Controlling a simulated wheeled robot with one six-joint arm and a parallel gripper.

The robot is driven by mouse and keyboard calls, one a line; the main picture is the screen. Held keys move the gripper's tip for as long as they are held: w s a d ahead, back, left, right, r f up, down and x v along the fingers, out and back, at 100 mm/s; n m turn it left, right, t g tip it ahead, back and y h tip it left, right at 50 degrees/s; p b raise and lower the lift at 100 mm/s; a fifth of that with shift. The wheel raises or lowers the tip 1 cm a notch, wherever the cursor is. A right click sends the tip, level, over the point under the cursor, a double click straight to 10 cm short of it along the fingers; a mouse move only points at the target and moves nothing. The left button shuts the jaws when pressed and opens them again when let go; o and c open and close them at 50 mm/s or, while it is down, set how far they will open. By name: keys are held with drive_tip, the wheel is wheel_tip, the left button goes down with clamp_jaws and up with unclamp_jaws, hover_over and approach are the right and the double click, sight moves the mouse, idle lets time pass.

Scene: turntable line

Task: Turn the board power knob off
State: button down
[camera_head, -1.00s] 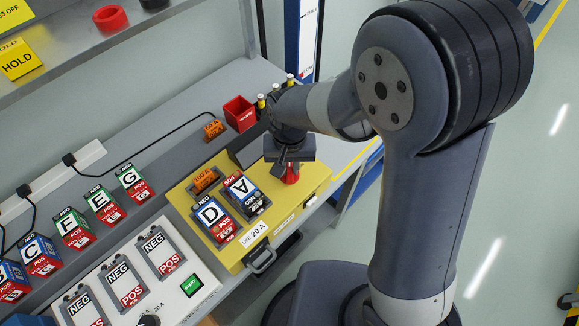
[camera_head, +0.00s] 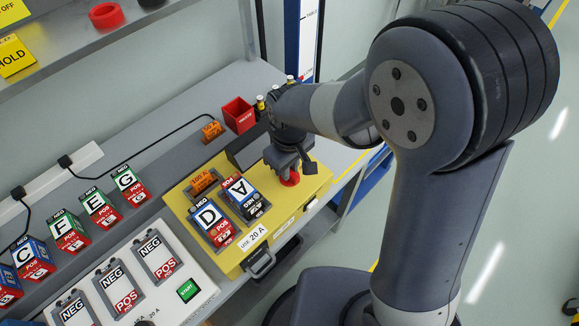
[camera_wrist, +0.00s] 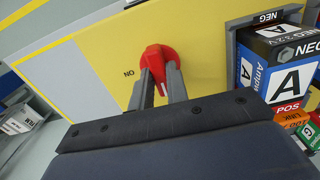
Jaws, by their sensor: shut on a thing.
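The red power knob (camera_wrist: 155,57) sits on the yellow board (camera_wrist: 100,45) in the wrist view. The knob's handle is between the two grey fingers of my gripper (camera_wrist: 161,88), which are shut on it. A white mark shows on the handle's near end. The word ON is printed upside down beside the knob, to its left. In the head view the knob (camera_head: 290,180) shows as a red disc at the right end of the yellow board (camera_head: 232,262), under my gripper (camera_head: 289,168). The gripper partly covers the knob there.
Battery blocks D (camera_head: 212,222) and A (camera_head: 246,196) sit in the board's slots. Block A (camera_wrist: 285,80) is close right of my fingers in the wrist view. A red bin (camera_head: 239,115) stands behind the board. A white panel (camera_head: 190,312) is at front left.

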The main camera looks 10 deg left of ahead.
drive_tip(key=shift+n, duration=0.3)
drive_tip(key=c, duration=1.4)
unclamp_jaws()
wheel_tip(320, 180, up, 11)
drive_tip(key=shift+f, duration=0.1)
wheel_tip(320, 180, down, 11)
